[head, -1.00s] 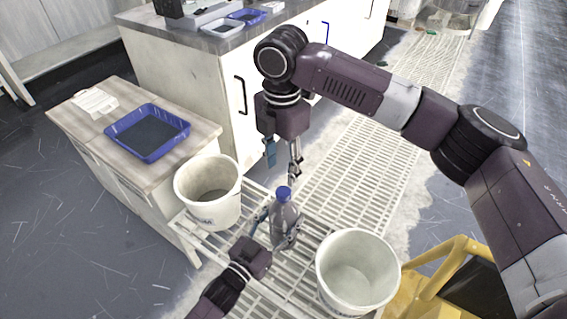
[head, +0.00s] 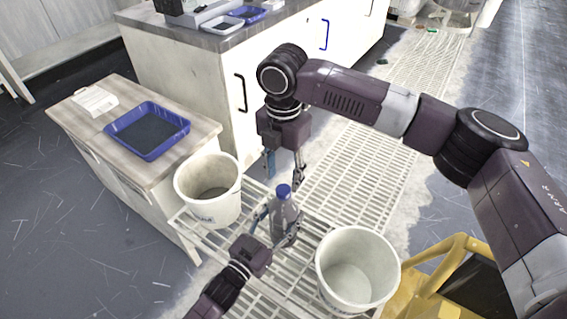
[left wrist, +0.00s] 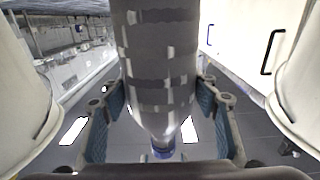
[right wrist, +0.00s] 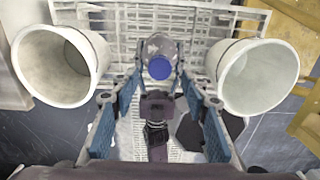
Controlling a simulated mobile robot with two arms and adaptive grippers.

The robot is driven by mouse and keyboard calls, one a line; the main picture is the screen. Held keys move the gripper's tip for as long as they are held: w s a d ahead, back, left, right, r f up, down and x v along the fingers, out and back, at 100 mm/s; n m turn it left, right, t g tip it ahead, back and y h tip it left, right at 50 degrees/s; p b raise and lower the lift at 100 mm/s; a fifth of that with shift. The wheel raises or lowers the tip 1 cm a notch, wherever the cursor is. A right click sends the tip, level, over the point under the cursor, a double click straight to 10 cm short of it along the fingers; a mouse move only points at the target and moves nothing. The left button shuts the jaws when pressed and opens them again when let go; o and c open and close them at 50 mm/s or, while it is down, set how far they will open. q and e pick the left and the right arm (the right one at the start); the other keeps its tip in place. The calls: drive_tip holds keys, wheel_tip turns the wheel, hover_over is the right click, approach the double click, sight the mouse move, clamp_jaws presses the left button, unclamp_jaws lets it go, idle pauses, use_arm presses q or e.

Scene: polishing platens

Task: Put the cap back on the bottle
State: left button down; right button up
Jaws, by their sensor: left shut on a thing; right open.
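The clear grey bottle (head: 282,222) stands upright above the wire rack, with the blue cap (head: 284,191) sitting at its top. I cannot tell whether the cap is screwed tight. My left gripper (head: 276,226) is shut around the bottle's body, which fills the middle of the left wrist view (left wrist: 160,65). The blue cap shows there at the bottom (left wrist: 163,152). My right gripper (head: 284,173) is open and empty, pointing down just above the cap. In the right wrist view the cap (right wrist: 160,67) lies between its two open fingers, apart from both.
White buckets stand on the wire rack (head: 330,190), one left (head: 222,212) and one right (head: 345,300) of the bottle. A blue tray (head: 112,138) lies on the wooden-topped cabinet at left. A yellow frame (head: 440,255) stands at lower right.

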sight(284, 189)
drive_tip(key=shift+f, duration=2.15)
